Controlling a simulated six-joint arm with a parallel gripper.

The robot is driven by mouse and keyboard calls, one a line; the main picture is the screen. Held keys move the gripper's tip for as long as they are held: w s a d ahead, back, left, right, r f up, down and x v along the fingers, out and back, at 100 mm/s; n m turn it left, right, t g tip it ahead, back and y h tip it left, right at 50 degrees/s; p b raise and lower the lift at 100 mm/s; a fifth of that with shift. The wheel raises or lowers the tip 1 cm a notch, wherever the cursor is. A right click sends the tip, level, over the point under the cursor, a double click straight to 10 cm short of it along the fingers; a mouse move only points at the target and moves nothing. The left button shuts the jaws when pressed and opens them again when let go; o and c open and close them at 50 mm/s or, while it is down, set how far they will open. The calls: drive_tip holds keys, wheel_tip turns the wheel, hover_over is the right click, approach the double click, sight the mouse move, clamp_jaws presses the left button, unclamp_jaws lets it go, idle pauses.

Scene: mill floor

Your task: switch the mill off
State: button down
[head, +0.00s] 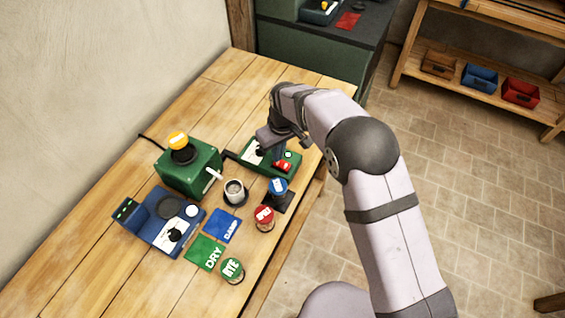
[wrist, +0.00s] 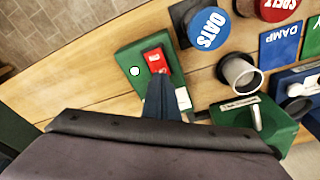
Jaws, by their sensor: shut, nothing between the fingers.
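A green control box (head: 262,171) lies on the wooden table below my gripper. It has a red switch (head: 283,165), a pale lamp with a green tint (head: 288,154) and a white plate partly hidden by my gripper. In the wrist view the red switch (wrist: 153,58) and the bright lamp (wrist: 135,71) show clearly. My gripper (wrist: 157,74) is shut and empty, its fingertips over the near edge of the red switch; I cannot tell whether they touch it. The green mill (head: 190,170) with a yellow-topped hopper stands left of the box.
A metal cup (head: 234,192) stands by the mill's spout. Blue OATS (head: 278,187), red SPELT (head: 264,218) and green RYE (head: 232,269) jars stand along the table's front. Blue DAMP (head: 222,226) and green DRY (head: 206,252) cards lie beside a blue scale (head: 159,223).

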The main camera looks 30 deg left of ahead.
drive_tip(key=shift+f+b, duration=0.45)
drive_tip(key=shift+f, duration=0.3)
idle(0.5)
wheel_tip(320, 180, up, 7)
drive_tip(key=p, duration=0.4)
drive_tip(key=shift+p, duration=0.35)
idle(0.3)
drive_tip(key=shift+d+r, duration=0.1)
drive_tip(key=d+r+m+h, duration=0.1)
drive_tip(key=d+r+m, duration=0.2)
drive_tip(key=d, duration=0.9)
drive_tip(key=d+r+m, duration=0.3)
drive_tip(key=d, duration=1)
drive_tip(key=s+d+f+m+g+b, duration=0.1)
drive_tip(key=s+d+m, duration=0.5)
drive_tip(key=s+d, duration=1)
drive_tip(key=shift+d+f+h+b, duration=0.15)
drive_tip(key=shift+h+b, duration=0.15)
drive_tip(key=shift+b, duration=0.05)
